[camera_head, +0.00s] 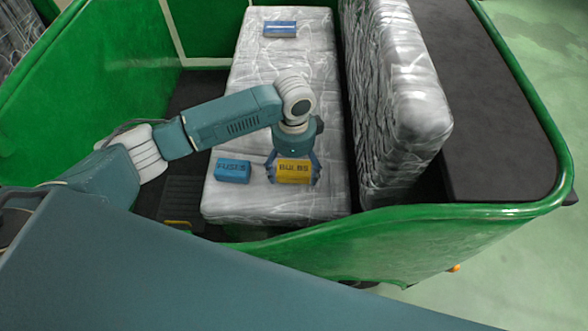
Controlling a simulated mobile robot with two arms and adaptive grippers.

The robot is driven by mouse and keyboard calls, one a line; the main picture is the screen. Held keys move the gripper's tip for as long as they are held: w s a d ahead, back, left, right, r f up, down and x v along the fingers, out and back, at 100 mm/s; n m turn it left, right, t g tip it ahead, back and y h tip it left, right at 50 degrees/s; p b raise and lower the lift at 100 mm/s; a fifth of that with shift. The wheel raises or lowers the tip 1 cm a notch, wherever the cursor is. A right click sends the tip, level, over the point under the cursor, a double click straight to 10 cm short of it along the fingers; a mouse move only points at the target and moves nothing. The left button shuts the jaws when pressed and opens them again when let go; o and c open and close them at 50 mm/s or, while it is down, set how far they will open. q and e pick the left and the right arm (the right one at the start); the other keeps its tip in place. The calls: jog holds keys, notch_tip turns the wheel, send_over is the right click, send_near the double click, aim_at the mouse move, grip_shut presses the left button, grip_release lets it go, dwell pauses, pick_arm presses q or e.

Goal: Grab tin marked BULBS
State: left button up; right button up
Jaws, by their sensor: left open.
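The yellow tin marked BULBS (294,172) lies on the near part of the silvery seat cushion (250,203). My left gripper (292,170) points down over this tin, with one blue finger on its left side and one on its right. The fingers are open; I cannot tell whether they touch the tin. A blue tin marked FUSES (233,171) lies on the cushion just left of the BULBS tin. My right gripper is not in view.
Another blue tin (280,29) lies at the far end of the cushion. The upright silvery backrest (395,90) stands to the right. The green rickshaw wall (350,243) curves along the near side. The middle of the cushion is partly under my arm.

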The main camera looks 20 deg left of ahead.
pick_arm(q)
jog(key=shift+f, duration=0.95)
jog(key=shift+c, duration=0.2)
jog(key=c, duration=1.3)
jog(key=shift+o, duration=0.2)
jog(key=shift+r, duration=0.15)
